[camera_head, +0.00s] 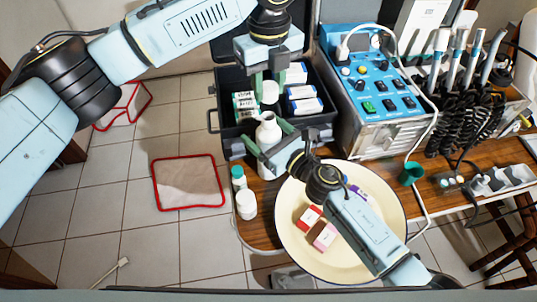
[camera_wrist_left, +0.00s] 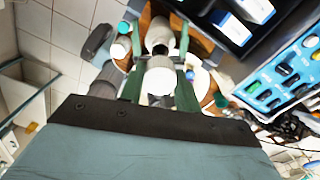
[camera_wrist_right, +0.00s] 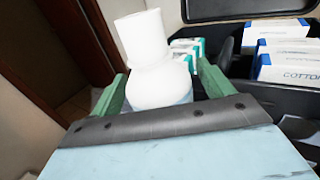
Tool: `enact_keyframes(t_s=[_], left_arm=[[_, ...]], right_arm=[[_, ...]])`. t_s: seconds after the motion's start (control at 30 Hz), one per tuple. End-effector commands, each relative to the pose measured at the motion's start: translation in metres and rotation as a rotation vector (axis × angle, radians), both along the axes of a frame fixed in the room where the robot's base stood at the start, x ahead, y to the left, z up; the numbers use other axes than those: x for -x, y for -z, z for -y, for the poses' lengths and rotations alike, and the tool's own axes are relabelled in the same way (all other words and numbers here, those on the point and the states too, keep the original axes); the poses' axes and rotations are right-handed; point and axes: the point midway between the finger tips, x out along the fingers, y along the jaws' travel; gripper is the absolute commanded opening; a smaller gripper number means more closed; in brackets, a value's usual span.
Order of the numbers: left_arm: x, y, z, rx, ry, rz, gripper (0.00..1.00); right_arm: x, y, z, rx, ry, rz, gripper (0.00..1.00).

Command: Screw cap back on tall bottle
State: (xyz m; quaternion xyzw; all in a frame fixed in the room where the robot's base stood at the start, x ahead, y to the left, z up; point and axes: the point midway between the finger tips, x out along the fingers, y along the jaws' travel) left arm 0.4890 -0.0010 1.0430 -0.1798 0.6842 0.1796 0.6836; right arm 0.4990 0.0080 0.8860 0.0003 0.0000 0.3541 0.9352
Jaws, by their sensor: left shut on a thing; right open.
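The tall white bottle (camera_head: 270,133) stands upright by the front edge of the open case, its neck uncovered in the head view. My left gripper (camera_head: 269,86) is shut on the white cap (camera_head: 269,93), above and apart from the bottle mouth. In the left wrist view the cap (camera_wrist_left: 160,78) sits between the green fingers, with the bottle's dark opening (camera_wrist_left: 160,45) beyond it. My right gripper (camera_head: 268,150) is open, its fingers on either side of the bottle body. The right wrist view shows the bottle (camera_wrist_right: 160,85) between those fingers; the case's contents lie behind it.
The open black case (camera_head: 232,128) holds several boxes (camera_head: 303,105). A round cream tray (camera_head: 295,255) with small boxes lies under my right arm. A green-capped bottle (camera_head: 238,178) and a white jar (camera_head: 246,205) stand at the left table edge. A blue control unit (camera_head: 378,85) stands at right.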

Motion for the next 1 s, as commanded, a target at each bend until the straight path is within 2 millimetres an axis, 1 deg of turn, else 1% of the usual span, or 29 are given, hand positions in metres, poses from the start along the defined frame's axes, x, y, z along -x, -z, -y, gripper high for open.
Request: enact_keyframes(t_s=[0.3, 0.37, 0.8, 0.83, 0.93, 1.0], left_arm=[[0.0, -0.0001, 0.0001, 0.0, 0.0, 0.0, 0.09], [0.0, -0.0001, 0.0001, 0.0, 0.0, 0.0, 0.09], [0.0, 0.0, 0.0001, 0.0, 0.0, 0.0, 0.09], [0.0, 0.0, 0.0001, 0.0, 0.0, 0.0, 0.09], [0.0001, 0.0024, 0.0001, 0.0, 0.0, -0.001, 0.09], [0.0002, 0.0086, -0.0003, -0.001, 0.0, -0.003, 0.09]], right_arm=[[-0.0016, 0.0002, -0.0013, 0.001, 0.0, -0.001, 0.8], [-0.0016, 0.0002, -0.0014, 0.001, 0.0, -0.001, 0.73], [-0.0014, 0.0002, -0.0011, 0.001, 0.0, -0.001, 0.16], [-0.0014, 0.0003, -0.0011, 0.001, 0.0, -0.001, 0.13], [-0.0014, 0.0003, -0.0011, 0.001, 0.0, -0.001, 0.13], [-0.0014, 0.0003, -0.0011, 0.001, 0.0, -0.001, 0.13]])
